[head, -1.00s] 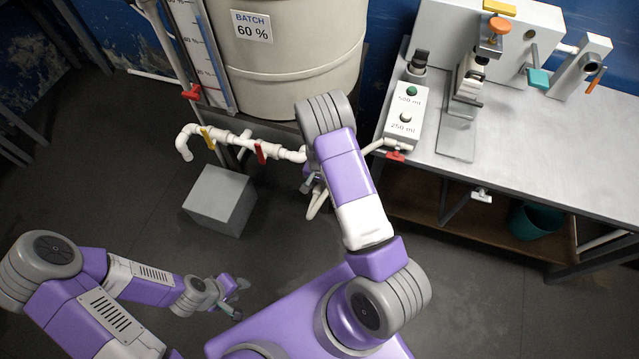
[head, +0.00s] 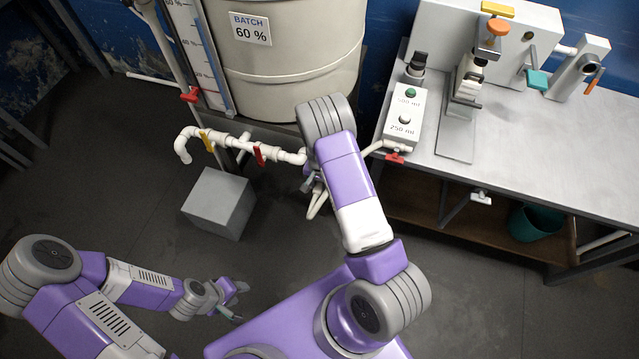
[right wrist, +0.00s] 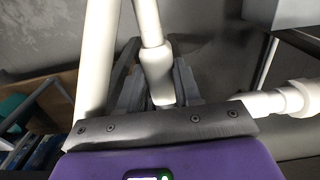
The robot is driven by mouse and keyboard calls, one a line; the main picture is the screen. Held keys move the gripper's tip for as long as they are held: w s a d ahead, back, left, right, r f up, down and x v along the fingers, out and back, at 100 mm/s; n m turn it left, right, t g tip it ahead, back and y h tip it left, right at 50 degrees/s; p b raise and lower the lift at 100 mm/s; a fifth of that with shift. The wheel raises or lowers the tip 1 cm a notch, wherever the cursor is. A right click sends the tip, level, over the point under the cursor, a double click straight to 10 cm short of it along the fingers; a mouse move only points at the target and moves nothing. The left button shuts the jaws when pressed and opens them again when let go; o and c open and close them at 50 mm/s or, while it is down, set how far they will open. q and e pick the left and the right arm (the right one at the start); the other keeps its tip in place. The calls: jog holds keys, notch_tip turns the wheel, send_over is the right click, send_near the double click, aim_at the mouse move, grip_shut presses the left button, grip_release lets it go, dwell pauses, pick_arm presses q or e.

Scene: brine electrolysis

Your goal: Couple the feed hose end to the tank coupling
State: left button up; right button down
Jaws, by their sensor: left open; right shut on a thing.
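My right gripper (right wrist: 158,92) is shut on the white feed hose end (right wrist: 155,65), whose thicker collar sits between the dark fingers. In the head view my right arm hides most of this gripper, and a loop of the white hose (head: 317,204) hangs below it. The white tank pipe (head: 283,155) ends close to the right gripper, at about the place of the tank coupling. A white pipe fitting (right wrist: 282,100) shows to the right of the gripper in the right wrist view, apart from the held collar. My left gripper (head: 238,298) is open and empty above the floor.
The tank (head: 290,65) stands at the back, with red and yellow valve handles on its piping. A grey box (head: 218,203) stands on the floor below the pipe. A metal bench (head: 530,150) with instruments is at right. Open floor lies between the box and my base.

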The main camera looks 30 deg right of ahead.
jog(key=shift+w, duration=0.1)
jog(key=c, duration=0.7)
grip_release()
